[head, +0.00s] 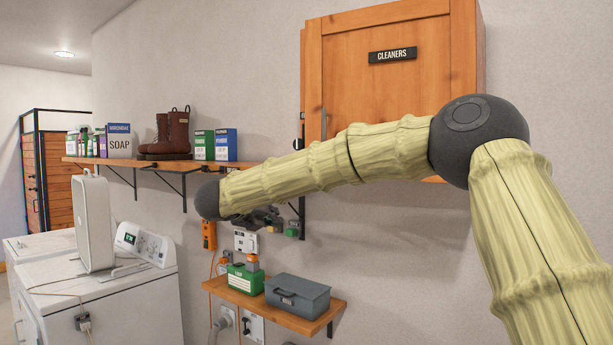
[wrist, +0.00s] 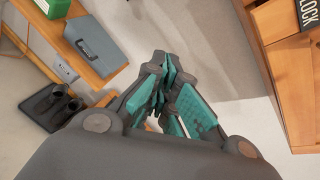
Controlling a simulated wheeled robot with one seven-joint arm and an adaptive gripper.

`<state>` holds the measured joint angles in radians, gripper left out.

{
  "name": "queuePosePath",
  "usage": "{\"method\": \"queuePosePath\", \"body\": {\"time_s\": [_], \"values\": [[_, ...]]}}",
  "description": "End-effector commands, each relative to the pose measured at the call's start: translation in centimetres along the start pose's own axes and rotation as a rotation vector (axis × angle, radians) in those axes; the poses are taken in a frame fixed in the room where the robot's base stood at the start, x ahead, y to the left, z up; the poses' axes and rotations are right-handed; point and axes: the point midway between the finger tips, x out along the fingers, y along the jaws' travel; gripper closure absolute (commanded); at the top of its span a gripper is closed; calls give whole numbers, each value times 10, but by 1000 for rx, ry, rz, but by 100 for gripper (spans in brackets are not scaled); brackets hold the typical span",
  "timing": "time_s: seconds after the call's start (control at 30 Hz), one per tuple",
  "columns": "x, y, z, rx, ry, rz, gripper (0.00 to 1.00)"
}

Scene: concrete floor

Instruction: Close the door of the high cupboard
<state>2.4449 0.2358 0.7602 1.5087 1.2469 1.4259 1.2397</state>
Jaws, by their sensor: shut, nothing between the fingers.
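The high cupboard is orange wood on the wall, with a dark "CLEANERS" sign, at the upper right of the head view. Its door (head: 385,85) faces out, with an upright grey handle (head: 323,122) near its left edge. A thin wooden strip shows past that edge; I cannot tell whether the door is fully shut or slightly ajar. My arm crosses in front of its lower part. My gripper (head: 268,217) is below and left of the cupboard, apart from it and partly hidden by my arm. In the wrist view its teal-padded fingers (wrist: 172,75) are together and empty.
A wall shelf (head: 180,163) holds boots and boxes. A lower shelf (head: 285,318) carries a grey toolbox (head: 297,294) and a green box (head: 245,279). White machines (head: 110,305) stand at the left. A wooden unit (wrist: 292,85) shows at the right of the wrist view.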

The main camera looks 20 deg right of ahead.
Motion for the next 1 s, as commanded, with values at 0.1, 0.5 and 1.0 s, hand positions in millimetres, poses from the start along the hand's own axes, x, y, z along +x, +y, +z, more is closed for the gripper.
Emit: {"method": "queuePosePath", "body": {"time_s": [0.1, 0.5, 1.0], "values": [[-46, -67, 63, 278, 70, 2, 100], [-103, -144, 117, 614, 185, 27, 100], [-30, -138, 106, 610, 185, 26, 100]]}}
